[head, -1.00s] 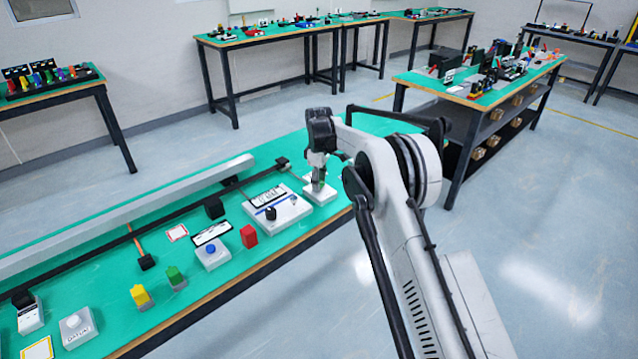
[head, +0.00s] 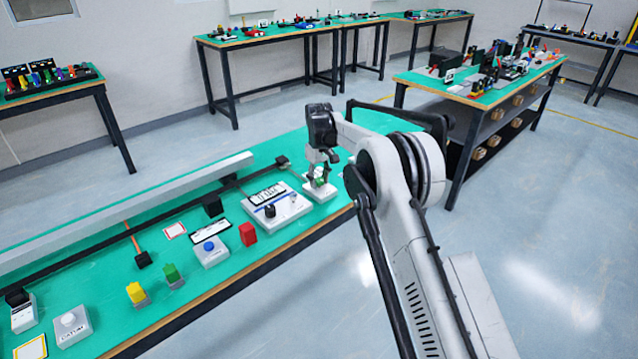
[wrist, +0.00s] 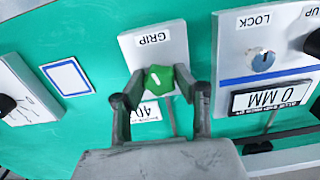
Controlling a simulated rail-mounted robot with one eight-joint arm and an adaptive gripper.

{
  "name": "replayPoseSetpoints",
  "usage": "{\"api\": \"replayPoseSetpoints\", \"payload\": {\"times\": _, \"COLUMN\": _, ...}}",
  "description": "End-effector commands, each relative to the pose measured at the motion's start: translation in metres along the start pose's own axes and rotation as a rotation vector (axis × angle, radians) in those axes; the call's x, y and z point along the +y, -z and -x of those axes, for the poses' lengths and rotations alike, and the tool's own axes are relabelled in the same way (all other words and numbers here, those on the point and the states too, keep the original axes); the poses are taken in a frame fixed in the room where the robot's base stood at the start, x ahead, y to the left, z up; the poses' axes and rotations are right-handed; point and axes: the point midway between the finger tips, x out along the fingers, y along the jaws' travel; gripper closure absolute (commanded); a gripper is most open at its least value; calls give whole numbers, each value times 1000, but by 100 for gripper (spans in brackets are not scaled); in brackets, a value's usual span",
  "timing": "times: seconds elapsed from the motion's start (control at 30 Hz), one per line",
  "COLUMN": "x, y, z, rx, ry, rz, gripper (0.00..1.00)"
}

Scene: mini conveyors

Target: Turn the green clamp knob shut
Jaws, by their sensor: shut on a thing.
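The green clamp knob (wrist: 158,78) sits on a white plate (wrist: 155,45) marked GRIP in the wrist view, with a white line on its top. My gripper (wrist: 160,95) has its two dark fingers on either side of the knob, shut on it. In the head view my gripper (head: 321,172) points down at the plate (head: 318,194) near the right end of the green table, where a little green of the knob shows. A label reading 40 beside the plate is partly hidden by my gripper.
Right of the plate in the wrist view is a panel (wrist: 228,70) with a LOCK knob (wrist: 262,59) and a 0 MM display (wrist: 270,97). A white framed card (wrist: 67,77) lies to the left. A red block (head: 248,234) stands on the table (head: 215,285).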

Motion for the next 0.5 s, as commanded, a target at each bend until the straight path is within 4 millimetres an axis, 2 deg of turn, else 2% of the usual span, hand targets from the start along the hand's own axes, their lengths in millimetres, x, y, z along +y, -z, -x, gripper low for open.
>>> {"api": "replayPoseSetpoints", "payload": {"times": 0.5, "x": 0, "y": 0, "z": -1, "rx": 0, "ry": 0, "rz": -491, "gripper": 98}}
